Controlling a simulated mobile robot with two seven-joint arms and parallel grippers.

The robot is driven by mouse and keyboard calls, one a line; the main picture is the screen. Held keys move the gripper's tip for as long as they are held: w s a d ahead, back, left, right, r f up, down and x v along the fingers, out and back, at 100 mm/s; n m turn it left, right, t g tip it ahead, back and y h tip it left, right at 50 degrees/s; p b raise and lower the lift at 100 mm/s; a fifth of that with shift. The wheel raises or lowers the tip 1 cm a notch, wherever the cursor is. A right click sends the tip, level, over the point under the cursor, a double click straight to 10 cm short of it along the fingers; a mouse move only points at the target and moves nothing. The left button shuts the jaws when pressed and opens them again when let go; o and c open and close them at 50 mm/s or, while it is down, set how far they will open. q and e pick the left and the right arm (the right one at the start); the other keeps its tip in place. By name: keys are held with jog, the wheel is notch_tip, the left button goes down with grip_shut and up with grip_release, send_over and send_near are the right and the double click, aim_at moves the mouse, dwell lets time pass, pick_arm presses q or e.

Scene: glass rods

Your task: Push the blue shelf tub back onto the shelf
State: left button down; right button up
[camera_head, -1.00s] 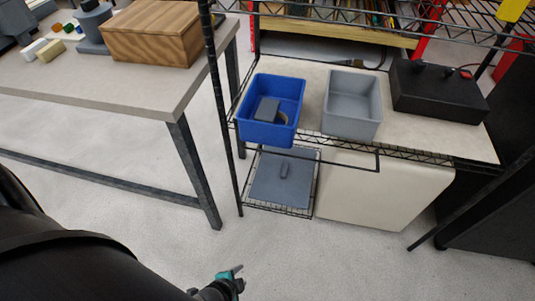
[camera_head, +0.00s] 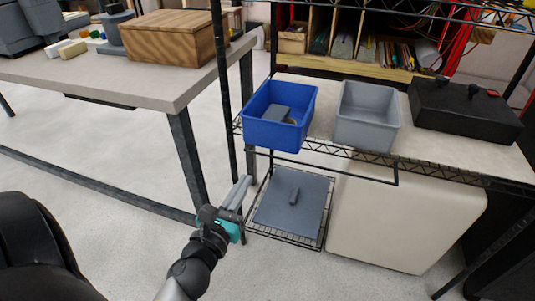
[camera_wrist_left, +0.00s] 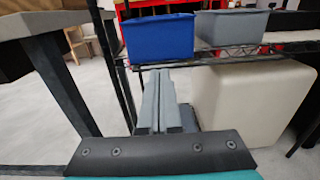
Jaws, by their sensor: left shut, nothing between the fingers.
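The blue shelf tub (camera_head: 279,115) stands upright at the left end of the wire shelf, its front sticking out past the shelf's front edge. A grey block-like item (camera_head: 273,113) lies inside it. In the left wrist view the tub (camera_wrist_left: 159,38) shows its front wall, above and beyond my fingers. My left gripper (camera_head: 243,184) is shut and empty, below and in front of the tub, apart from it. Its fingers, pressed together, also show in the left wrist view (camera_wrist_left: 160,85). My right gripper is not in view.
A grey tub (camera_head: 366,116) stands right of the blue one, then a black case (camera_head: 463,108). A black shelf post (camera_head: 222,80) rises just left of the blue tub. A table (camera_head: 150,86) with a wooden box (camera_head: 170,40) is at left. A lower rack holds a grey lid-like panel (camera_head: 292,205).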

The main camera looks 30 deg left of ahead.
pick_arm(q)
send_near(269, 139)
jog(key=x, duration=0.5)
jog(key=shift+w+b, duration=0.25)
jog(key=shift+b, duration=0.05)
jog(key=shift+w+a, duration=0.15)
jog(key=shift+w, duration=0.55)
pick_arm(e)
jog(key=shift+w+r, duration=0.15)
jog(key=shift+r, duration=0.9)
pick_arm(q)
jog(key=b+x, duration=0.1)
jog(key=x, duration=0.6)
jog(key=shift+w, duration=0.2)
jog(key=shift+w+a, duration=0.15)
jog(key=shift+w, duration=0.3)
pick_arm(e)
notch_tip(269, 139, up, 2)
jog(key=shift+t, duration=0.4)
